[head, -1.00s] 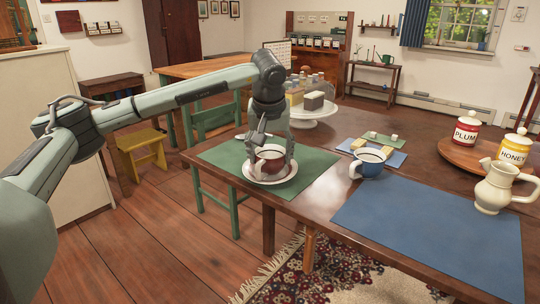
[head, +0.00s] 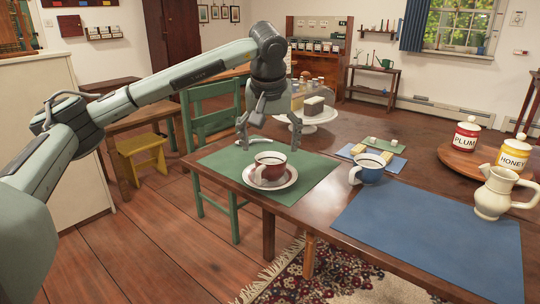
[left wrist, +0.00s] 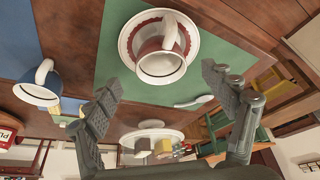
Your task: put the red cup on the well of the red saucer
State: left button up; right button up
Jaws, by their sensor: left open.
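The red cup (head: 270,166) stands upright on the red saucer (head: 289,179), over its middle, on the green mat. In the left wrist view the cup (left wrist: 161,64) sits within the saucer (left wrist: 198,42), whose rim has a red pattern. My left gripper (head: 269,143) is open and empty, above and behind the cup, apart from it. In the left wrist view its two fingers (left wrist: 165,95) are spread wide, with nothing between them. The cup hides the saucer's well. My right gripper is not in view.
A blue cup (head: 369,170) stands right of the green mat (head: 315,172), near the blue mat (head: 440,222). A cream pitcher (head: 494,192) and plum and honey jars stand at the right. A cake stand (head: 316,116) is behind the gripper.

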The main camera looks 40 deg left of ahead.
pick_arm(q)
jog(key=v, duration=0.5)
jog(key=shift+s+r, duration=0.15)
jog(key=shift+r, duration=0.15)
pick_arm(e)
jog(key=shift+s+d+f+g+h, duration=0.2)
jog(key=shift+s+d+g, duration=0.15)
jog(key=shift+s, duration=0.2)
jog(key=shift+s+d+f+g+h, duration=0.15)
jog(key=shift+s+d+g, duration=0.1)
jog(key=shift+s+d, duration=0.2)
